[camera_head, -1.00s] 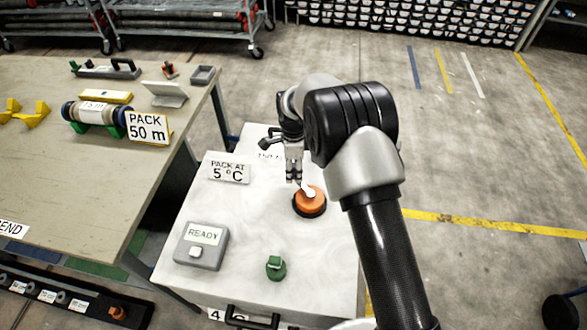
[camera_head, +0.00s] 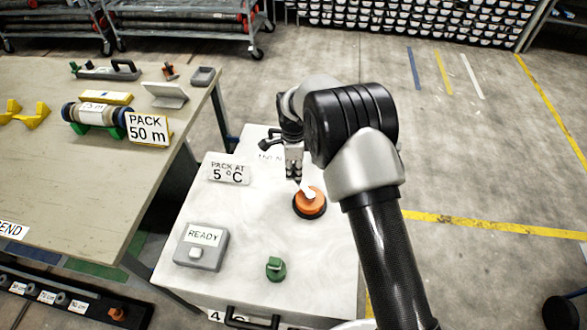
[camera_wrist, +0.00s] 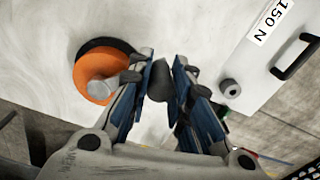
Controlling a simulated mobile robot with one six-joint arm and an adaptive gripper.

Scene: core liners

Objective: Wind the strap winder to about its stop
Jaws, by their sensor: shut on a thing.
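The strap winder (camera_head: 312,208) is an orange round drum on a black base, set on the white cabinet top, with a pale crank arm on it. It also shows at the upper left of the wrist view (camera_wrist: 88,72). My gripper (camera_head: 295,180) is at the winder's far left side, pointing down. In the wrist view my gripper (camera_wrist: 160,88) is shut on the dark grey crank grip (camera_wrist: 161,76), which stands between the blue-padded fingers beside the drum. The crank's far end is partly hidden by the fingers in the head view.
A panel labelled 150 N (camera_wrist: 270,22) has a black handle. A bench (camera_head: 60,180) with a PACK 50 m sign stands left.

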